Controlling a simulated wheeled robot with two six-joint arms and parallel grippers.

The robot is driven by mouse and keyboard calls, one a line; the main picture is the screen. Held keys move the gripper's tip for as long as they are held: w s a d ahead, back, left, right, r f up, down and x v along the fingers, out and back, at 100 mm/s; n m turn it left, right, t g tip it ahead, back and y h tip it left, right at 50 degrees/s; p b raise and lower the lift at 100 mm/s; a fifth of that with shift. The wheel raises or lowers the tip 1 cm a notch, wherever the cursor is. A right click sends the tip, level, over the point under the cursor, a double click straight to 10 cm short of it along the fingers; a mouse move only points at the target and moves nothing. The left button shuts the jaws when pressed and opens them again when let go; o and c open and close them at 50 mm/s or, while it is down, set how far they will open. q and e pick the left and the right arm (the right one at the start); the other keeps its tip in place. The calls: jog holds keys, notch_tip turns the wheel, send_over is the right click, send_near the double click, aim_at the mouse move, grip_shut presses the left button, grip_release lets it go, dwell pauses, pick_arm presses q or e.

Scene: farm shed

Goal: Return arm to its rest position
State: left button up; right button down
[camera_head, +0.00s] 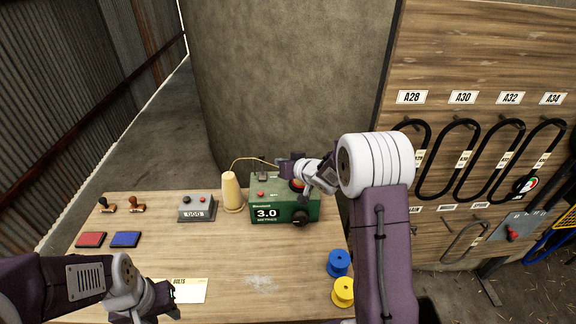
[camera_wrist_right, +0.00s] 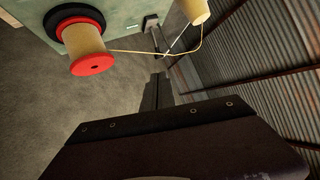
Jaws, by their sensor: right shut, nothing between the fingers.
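My right arm reaches from the bottom right of the head view and bends back over the bench. Its gripper (camera_head: 286,167) is above the green metering machine (camera_head: 272,212), whose display reads 3.0. In the wrist view the right fingers (camera_wrist_right: 157,88) are together with nothing between them. A spool with a red flange (camera_wrist_right: 88,54) sits on the machine; the arm partly hides it in the head view. My left gripper (camera_head: 172,298) is low over the bench's front left, by a white card; its finger gap is unclear.
A cream cone of cord (camera_head: 231,190) stands left of the machine, its yellow cord running to it. A grey counter box (camera_head: 197,208), two stamps, and red and blue pads are at left. Blue (camera_head: 339,262) and yellow (camera_head: 343,291) spools stand at right.

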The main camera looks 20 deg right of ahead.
jog(key=s+a+r, duration=0.4)
jog(key=s+a, duration=0.1)
jog(key=s, duration=0.1)
jog(key=s+d+f+g+h, duration=0.1)
jog(key=s+f+g, duration=0.4)
jog(key=s, duration=0.8)
jog(key=s+f+g+h, duration=0.1)
jog(key=s+f+g, duration=0.5)
jog(key=s, duration=0.7)
jog(key=shift+d+f+h, duration=0.4)
jog(key=shift+f, duration=0.45)
jog(key=shift+s, duration=0.1)
